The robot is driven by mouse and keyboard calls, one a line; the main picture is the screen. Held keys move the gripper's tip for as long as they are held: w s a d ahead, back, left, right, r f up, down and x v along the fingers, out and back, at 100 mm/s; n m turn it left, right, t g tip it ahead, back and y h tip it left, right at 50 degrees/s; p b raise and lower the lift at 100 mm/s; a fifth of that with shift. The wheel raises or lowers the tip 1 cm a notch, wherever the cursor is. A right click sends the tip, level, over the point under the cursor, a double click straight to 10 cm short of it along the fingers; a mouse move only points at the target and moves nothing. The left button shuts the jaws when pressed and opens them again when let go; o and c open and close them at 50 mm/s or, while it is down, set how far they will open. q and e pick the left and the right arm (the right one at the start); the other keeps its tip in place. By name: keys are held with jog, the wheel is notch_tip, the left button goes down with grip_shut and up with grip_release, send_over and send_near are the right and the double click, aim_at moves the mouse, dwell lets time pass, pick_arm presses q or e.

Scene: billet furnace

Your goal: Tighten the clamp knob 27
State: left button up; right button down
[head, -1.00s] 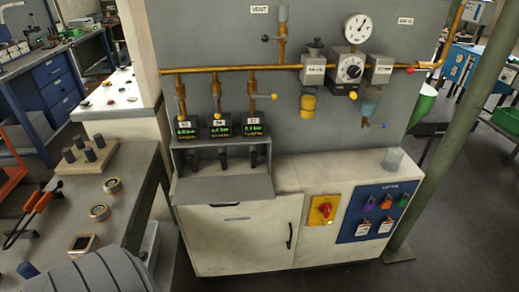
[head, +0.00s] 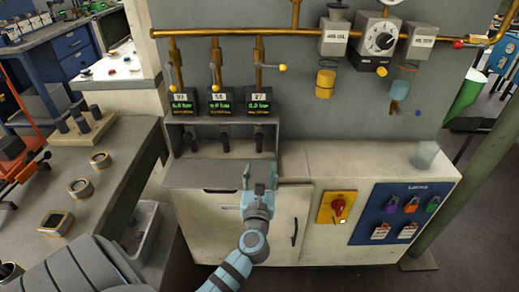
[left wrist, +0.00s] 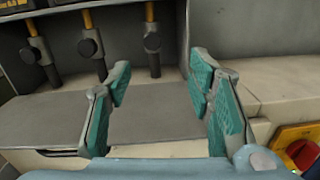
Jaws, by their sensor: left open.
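The station labelled 27 (head: 258,101) is the rightmost of three small dark displays with green text on the bench back. Below it, in a grey recess, the dark clamp knob 27 (head: 259,140) sits on a vertical stem. It is also the rightmost knob (left wrist: 152,42) in the left wrist view, on a black and brass stem. My left gripper (head: 260,175) is open and empty, in front of and below this knob, over the grey shelf. In the left wrist view its teal-padded fingers (left wrist: 160,88) are spread wide, with the knob beyond the gap and apart from them. My right gripper is not in view.
Two similar knobs stand left of it, the middle one (head: 224,138) close by. A brass pipe (head: 290,31) with yellow-tipped valve levers runs above. The grey shelf (left wrist: 60,122) is bare. A red-yellow switch (head: 337,208) and blue lock panel (head: 398,212) are at right.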

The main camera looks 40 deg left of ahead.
aim_at(259, 139)
pick_arm(q)
jog(key=shift+w+a+n+g, duration=0.15)
jog(key=shift+w+a+n, duration=0.15)
jog(key=shift+a+n, duration=0.25)
jog(key=shift+w+a+n+g, duration=0.15)
jog(key=shift+w+a+n, duration=0.15)
jog(key=shift+n, duration=0.35)
jog(key=b+x, duration=0.3)
jog(key=x, duration=0.9)
jog(key=shift+s+a+f, duration=0.1)
jog(key=shift+a, duration=0.05)
jog(key=shift+w+a, duration=0.2)
jog(key=shift+w, duration=0.1)
grip_shut()
